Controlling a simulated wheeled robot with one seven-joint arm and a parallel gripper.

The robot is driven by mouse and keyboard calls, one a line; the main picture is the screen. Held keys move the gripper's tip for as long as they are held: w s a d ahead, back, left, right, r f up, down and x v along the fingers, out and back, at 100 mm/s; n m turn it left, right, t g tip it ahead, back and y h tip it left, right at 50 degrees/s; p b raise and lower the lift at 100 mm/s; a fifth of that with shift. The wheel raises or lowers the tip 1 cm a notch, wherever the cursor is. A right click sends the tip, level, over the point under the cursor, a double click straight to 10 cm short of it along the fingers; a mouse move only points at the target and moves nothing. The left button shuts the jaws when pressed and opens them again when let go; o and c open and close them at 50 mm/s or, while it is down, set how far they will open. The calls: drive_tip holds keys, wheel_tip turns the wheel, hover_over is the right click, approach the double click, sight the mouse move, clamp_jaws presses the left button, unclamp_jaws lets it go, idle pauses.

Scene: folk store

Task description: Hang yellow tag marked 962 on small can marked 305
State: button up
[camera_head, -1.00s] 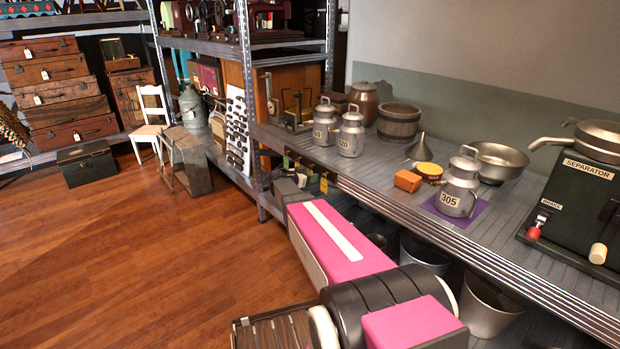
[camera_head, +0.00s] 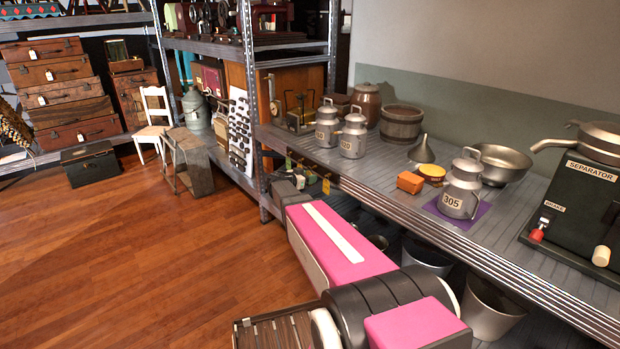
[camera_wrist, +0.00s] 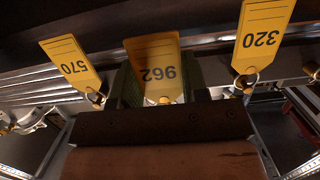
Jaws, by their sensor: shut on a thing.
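The yellow tag marked 962 (camera_wrist: 157,58) is between the fingers of my gripper (camera_wrist: 158,85) in the wrist view, its number upside down. My gripper is shut on this tag. Whether the tag still hangs from a hook is hidden by the gripper body. The small can marked 305 (camera_head: 461,188) stands upright on a purple mat (camera_head: 478,213) on the shelf in the head view.
Yellow tags 570 (camera_wrist: 72,62) and 320 (camera_wrist: 262,36) hang on either side of my gripper. Two more cans, one a can marked 120 (camera_head: 352,138), stand farther along the shelf (camera_head: 400,205). An orange block (camera_head: 410,182) and separator (camera_head: 580,195) flank can 305.

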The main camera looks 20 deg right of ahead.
drive_tip(key=shift+a, duration=0.1)
idle(0.3)
drive_tip(key=shift+v, duration=1.7)
drive_tip(key=shift+r, duration=0.1)
